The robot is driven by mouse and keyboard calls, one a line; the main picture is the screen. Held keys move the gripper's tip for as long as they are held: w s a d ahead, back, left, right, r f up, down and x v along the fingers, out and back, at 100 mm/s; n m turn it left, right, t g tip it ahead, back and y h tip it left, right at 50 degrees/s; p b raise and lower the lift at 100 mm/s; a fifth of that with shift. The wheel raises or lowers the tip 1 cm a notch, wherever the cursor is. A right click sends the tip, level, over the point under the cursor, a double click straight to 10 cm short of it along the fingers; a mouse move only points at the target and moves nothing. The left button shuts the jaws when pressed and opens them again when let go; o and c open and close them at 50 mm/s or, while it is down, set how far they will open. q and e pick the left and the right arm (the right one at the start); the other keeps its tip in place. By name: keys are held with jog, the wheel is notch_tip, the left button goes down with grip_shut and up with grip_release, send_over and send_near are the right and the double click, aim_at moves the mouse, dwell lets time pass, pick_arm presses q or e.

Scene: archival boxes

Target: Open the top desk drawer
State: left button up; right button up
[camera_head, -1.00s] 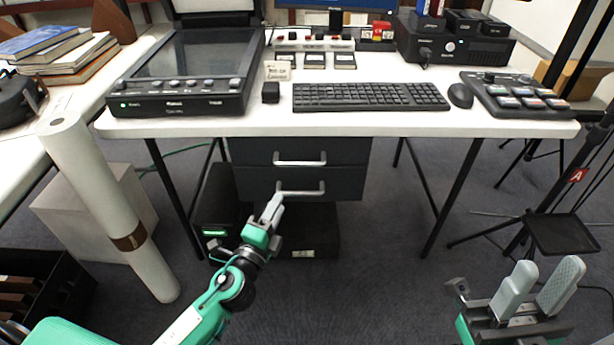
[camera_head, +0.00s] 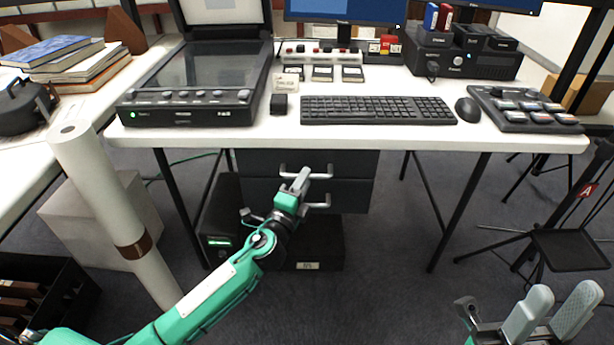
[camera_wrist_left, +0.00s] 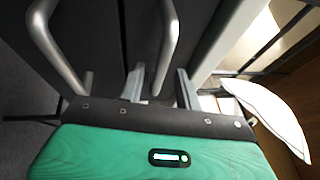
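The dark desk drawer unit hangs under the white desk, with the top drawer (camera_head: 262,163) above a lower drawer (camera_head: 345,196). Both look closed. The top drawer has a silver bar handle (camera_head: 322,175), partly hidden by my left gripper (camera_head: 299,181). In the left wrist view, my left gripper (camera_wrist_left: 160,87) has its fingers apart, and one silver handle (camera_wrist_left: 172,42) appears between them; I cannot tell whether they touch it. The lower handle (camera_wrist_left: 52,45) lies to the left there. My right gripper (camera_head: 552,316) is open and empty at the lower right.
The white desk (camera_head: 400,137) carries a scanner (camera_head: 200,108), a keyboard (camera_head: 378,110) and a mouse (camera_head: 468,109). A black computer case (camera_head: 222,215) stands on the floor left of the drawers. A long white roll (camera_head: 105,190) leans at left. Carpet in front is clear.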

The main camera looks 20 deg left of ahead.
pick_arm(q)
jog(key=shift+x, duration=1.2)
grip_shut()
